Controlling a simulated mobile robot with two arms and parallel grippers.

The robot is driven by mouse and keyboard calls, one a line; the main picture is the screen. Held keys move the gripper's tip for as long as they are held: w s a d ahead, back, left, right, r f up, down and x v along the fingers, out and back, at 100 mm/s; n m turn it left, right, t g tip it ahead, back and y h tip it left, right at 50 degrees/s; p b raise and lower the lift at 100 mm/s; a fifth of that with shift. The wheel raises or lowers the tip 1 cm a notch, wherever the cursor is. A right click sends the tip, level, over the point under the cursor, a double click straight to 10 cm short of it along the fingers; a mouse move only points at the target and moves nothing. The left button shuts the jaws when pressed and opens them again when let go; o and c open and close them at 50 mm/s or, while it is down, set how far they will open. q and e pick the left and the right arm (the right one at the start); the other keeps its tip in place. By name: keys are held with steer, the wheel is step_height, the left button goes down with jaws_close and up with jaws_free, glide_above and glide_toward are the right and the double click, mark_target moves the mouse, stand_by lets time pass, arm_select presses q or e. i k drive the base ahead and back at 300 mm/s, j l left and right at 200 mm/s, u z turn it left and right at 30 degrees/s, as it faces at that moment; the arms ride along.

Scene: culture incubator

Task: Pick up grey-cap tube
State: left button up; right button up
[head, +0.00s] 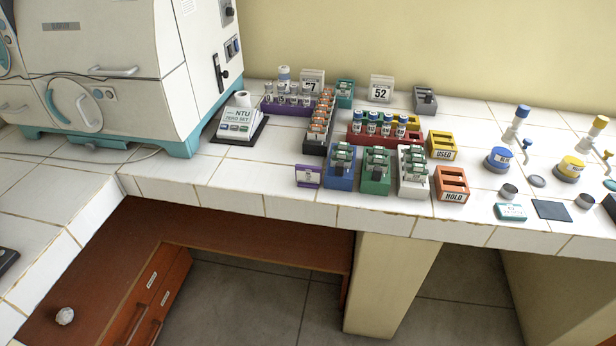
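Neither of my grippers is in view. Small capped tubes or vials stand in several colored racks on the white tiled counter. The blue rack (341,183), the green rack (375,186) and the white rack (413,191) hold pieces with pale and dark parts. A red rack (356,139) holds blue-topped vials (372,122). A black rack (313,148) holds orange-marked vials, and a purple rack (270,109) holds pale-topped ones. A grey block (425,101) at the back holds a dark piece. The caps are too small for me to tell which tube is grey-capped.
An orange HOLD block (452,184) and a yellow USED block (441,145) stand right of the racks. A device marked NTU (240,124) and a large white machine (110,70) stand left. Blue (498,160) and yellow (569,169) stands are far right. The counter's front strip is mostly clear.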

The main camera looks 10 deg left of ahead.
mark_target(306, 90)
steer(key=i+j, duration=0.1)
steer(key=j, duration=0.8)
steer(key=i+j, duration=0.15)
steer(key=j, duration=0.3)
